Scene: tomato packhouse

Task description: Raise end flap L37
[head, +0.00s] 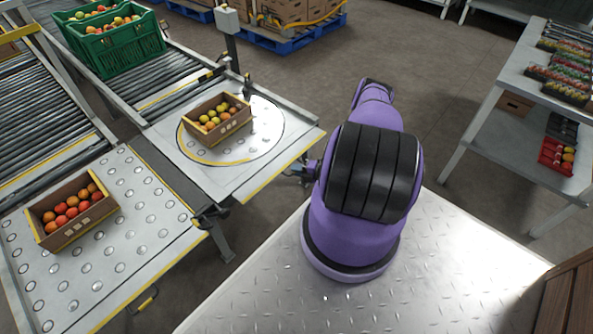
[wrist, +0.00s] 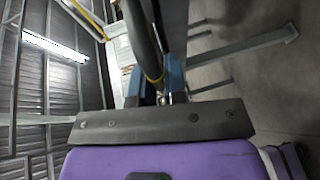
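No L37 label is legible, so I cannot tell for certain which panel is the end flap. A pale plate with a yellow-striped edge (head: 283,166) ends the turntable conveyor, beside my arm. My gripper (head: 297,172) is small and partly hidden by my purple arm in the head view, at or just below that edge. In the wrist view my gripper's blue fingers (wrist: 158,90) stand apart on either side of a dark bar (wrist: 143,40) with a yellow line. I cannot tell whether they touch it.
A carton of tomatoes (head: 217,118) sits on the turntable; another carton (head: 72,210) is on the ball table at left. A dark latch-like part (head: 210,217) is at the gap between tables. A shelf rack (head: 500,90) stands right.

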